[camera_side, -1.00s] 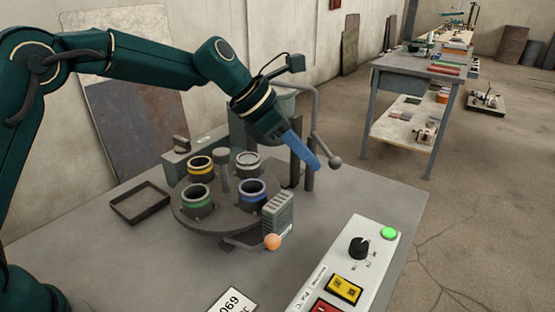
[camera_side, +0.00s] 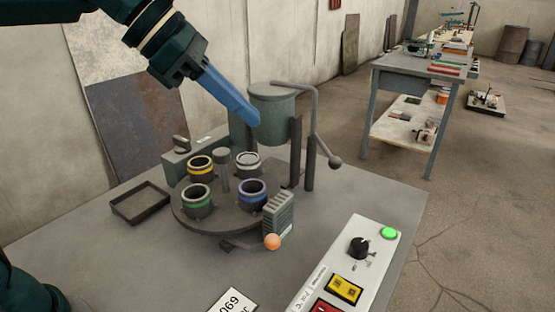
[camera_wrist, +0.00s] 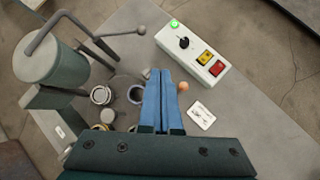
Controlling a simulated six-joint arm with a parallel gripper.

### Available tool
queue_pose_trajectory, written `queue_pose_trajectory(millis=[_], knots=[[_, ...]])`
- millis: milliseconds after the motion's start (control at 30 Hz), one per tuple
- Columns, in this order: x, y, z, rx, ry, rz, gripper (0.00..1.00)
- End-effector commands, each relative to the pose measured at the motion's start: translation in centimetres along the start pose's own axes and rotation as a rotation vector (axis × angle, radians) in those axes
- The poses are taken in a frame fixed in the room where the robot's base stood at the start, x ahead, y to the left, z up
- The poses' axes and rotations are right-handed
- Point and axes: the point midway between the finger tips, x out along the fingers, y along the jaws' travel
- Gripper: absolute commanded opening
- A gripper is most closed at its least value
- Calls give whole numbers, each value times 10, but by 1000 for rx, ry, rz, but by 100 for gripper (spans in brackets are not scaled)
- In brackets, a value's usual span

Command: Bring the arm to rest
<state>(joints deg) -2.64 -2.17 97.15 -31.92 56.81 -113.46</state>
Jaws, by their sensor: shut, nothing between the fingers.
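My gripper (camera_side: 256,121) has blue fingers, which are shut with nothing between them. In the side view it hangs in the air above the carousel, tilted down to the right, with its tips in front of the green ladle pot (camera_side: 274,103). In the wrist view the closed fingers (camera_wrist: 157,73) point away from the camera, over the table and partly covering the carousel. The ladle pot stands on grey posts and has a bent handle ending in a ball (camera_side: 335,162); it looks upright.
The round carousel (camera_side: 224,213) carries several ringed cups, including a yellow-ringed one (camera_side: 200,168) and a blue-ringed one (camera_side: 252,193). An empty tray (camera_side: 141,202) lies left. A control box (camera_side: 345,265) with a lit green button is front right. An orange ball knob (camera_side: 272,242) sits at the carousel's front.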

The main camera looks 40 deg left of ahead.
Motion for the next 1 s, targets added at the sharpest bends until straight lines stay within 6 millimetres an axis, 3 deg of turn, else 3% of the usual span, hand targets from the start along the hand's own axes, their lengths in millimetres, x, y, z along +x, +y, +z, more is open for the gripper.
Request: queue_pose_trajectory(millis=[33,200,367,600,800,1000], knots=[[-11,-12,-8,110,15,23,0],[-30,-45,-53,621,129,65,0],[-36,-68,-99,1118,255,40,0],[-33,-89,-162,1812,419,-126,0],[-28,-93,-188,2174,461,-292,0],[-28,-92,-188,2278,461,-321,0]])
